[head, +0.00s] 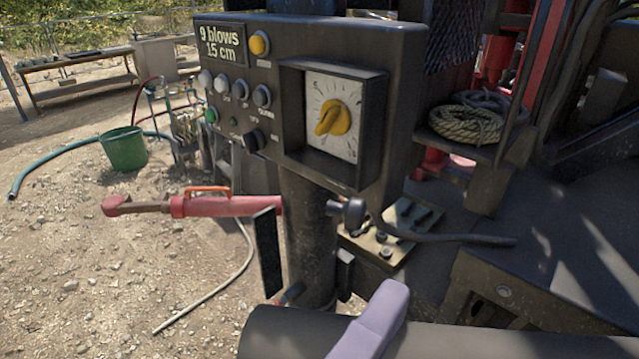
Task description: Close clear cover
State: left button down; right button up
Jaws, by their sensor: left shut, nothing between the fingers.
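A dark control box (228,75) carries a square dial with a yellow knob (336,116), set inside a raised dark frame (375,130). I cannot make out a clear pane over the dial, and I cannot tell where the clear cover is. My left gripper (393,298) seems to be the smooth lavender-grey shape at the bottom. It looks shut and empty, below the dial and apart from the control box; its fingers are hard to tell apart. My right gripper is not in view.
A red tool with an orange handle (227,206) juts left below the box. A black lever (440,239) extends right. A dark cylinder (480,340) crosses the bottom. A coiled rope (462,122) lies right. A green bucket (124,148) and hoses lie left on open gravel.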

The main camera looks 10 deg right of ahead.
pick_arm(q)
jog(key=w+d+p, duration=0.1)
jog(key=w+p, duration=0.2)
jog(key=w, duration=0.4)
jog(key=shift+d+p, duration=0.3)
jog(key=shift+d, duration=0.1)
jog(key=shift+w, duration=0.15)
